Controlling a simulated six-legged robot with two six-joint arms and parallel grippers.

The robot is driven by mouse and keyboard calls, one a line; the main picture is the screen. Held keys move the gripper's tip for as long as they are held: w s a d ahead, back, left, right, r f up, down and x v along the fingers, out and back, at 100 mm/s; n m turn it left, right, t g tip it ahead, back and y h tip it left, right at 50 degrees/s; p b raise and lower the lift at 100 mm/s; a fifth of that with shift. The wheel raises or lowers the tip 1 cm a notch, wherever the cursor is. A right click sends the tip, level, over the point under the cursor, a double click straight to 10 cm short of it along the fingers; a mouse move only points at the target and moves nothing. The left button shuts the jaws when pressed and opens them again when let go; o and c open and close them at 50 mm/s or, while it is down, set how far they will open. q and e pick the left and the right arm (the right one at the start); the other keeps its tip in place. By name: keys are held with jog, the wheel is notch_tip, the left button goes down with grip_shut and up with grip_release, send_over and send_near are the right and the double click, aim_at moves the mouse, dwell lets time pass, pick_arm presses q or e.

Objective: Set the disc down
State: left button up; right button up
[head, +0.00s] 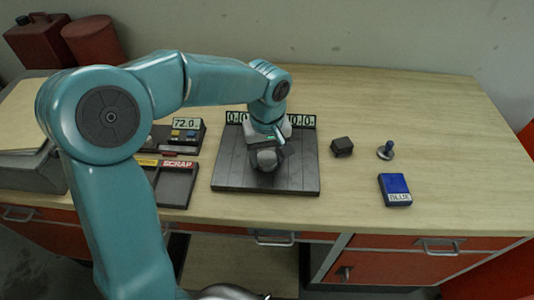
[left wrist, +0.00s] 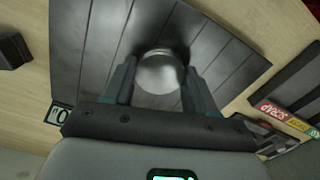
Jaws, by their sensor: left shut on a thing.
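My left gripper (head: 266,160) is over the middle of a dark grooved plate (head: 230,178) on the workbench. In the left wrist view, its two fingers (left wrist: 158,85) are shut on the sides of a shiny silvery round disc (left wrist: 160,72). The grooved plate (left wrist: 85,45) lies behind the disc in that view. I cannot tell whether the disc touches the plate. In the head view the gripper hides the disc. My right gripper is not in view.
Number displays (head: 302,120) stand at the plate's back edge. A tray labelled SCRAP (head: 175,188) and a panel reading 72.0 (head: 186,130) are to the left. A dark block (head: 342,147), a small knobbed piece (head: 386,150) and a blue box (head: 395,188) are to the right.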

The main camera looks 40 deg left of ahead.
aim_at(267, 159)
pick_arm(q)
jog(key=shift+r, duration=0.1)
jog(key=o, duration=1.3)
jog(key=shift+f, duration=0.2)
jog(key=shift+o, duration=0.2)
jog(key=shift+r, duration=0.35)
notch_tip(267, 159, up, 12)
jog(key=shift+f+p, duration=0.15)
jog(key=shift+p, duration=0.15)
